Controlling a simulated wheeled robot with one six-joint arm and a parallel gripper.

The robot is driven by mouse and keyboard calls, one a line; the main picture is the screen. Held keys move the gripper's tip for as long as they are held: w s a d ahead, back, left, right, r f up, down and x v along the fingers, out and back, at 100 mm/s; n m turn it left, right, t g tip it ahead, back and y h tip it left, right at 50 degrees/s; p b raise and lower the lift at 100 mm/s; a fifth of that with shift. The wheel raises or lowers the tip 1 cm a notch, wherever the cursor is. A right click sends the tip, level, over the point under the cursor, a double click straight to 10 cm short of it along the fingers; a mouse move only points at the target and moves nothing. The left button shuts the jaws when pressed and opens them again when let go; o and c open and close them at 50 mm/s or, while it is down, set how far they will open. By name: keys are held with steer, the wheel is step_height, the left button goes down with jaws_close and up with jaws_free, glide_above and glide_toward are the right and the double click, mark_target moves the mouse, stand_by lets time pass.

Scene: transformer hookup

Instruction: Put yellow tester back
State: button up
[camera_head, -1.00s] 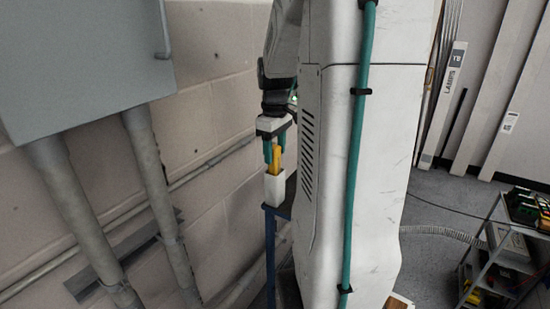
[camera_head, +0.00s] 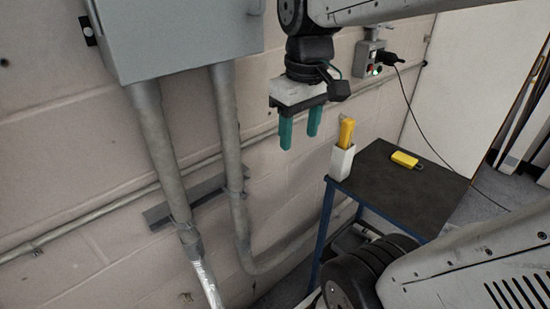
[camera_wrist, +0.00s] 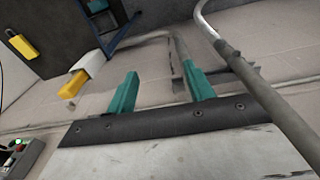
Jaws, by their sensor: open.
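The yellow tester (camera_head: 346,132) stands upright in a white holder (camera_head: 341,163) at the near left corner of the dark-topped cart (camera_head: 400,190). Its lower part is hidden inside the holder. My gripper (camera_head: 300,142), with two teal fingers, is open and empty, to the left of the tester and apart from it. In the wrist view the tester (camera_wrist: 72,84) and the holder (camera_wrist: 88,65) show to the left of my gripper (camera_wrist: 160,88), with nothing between the fingers.
A second yellow item (camera_head: 404,160) lies flat on the cart top. A grey cabinet (camera_head: 180,35) with pipes (camera_head: 160,150) is on the wall at left. A switch box (camera_head: 371,58) with a plugged black cable is on the wall behind the cart.

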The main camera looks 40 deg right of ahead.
steer(key=s+a+f, duration=0.3)
steer(key=s+a, duration=0.3)
steer(key=shift+s+a+f, duration=0.25)
steer(key=shift+s+a, duration=0.15)
steer(key=shift+t, duration=0.3)
